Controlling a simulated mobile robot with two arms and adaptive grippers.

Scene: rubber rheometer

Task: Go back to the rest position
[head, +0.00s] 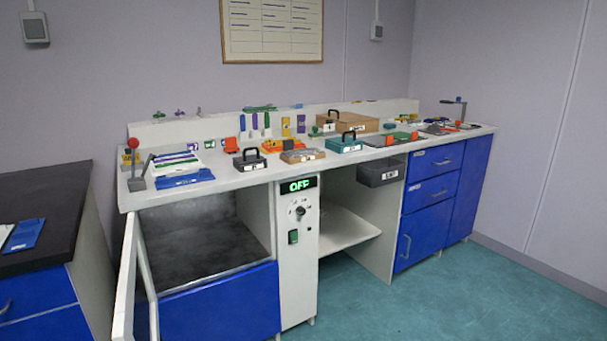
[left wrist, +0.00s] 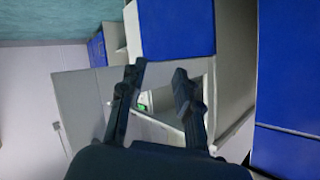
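My left gripper (left wrist: 160,70) shows in the left wrist view with its two dark fingers apart. Nothing sits between the fingertips. It points toward white panels and blue cabinet fronts (left wrist: 178,28), which appear turned on their side in this view. I cannot tell how far it is from them. Neither gripper shows in the head view, and my right gripper is not in any view. The long white bench (head: 225,178) stands ahead in the head view, with its display (head: 298,185) reading OFF.
A white door (head: 127,280) stands open at the bench's left end, beside a dark compartment (head: 200,240). A black-topped cabinet (head: 40,190) is on the left. Tools and small cases cover the bench. The teal floor (head: 430,300) is clear at right.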

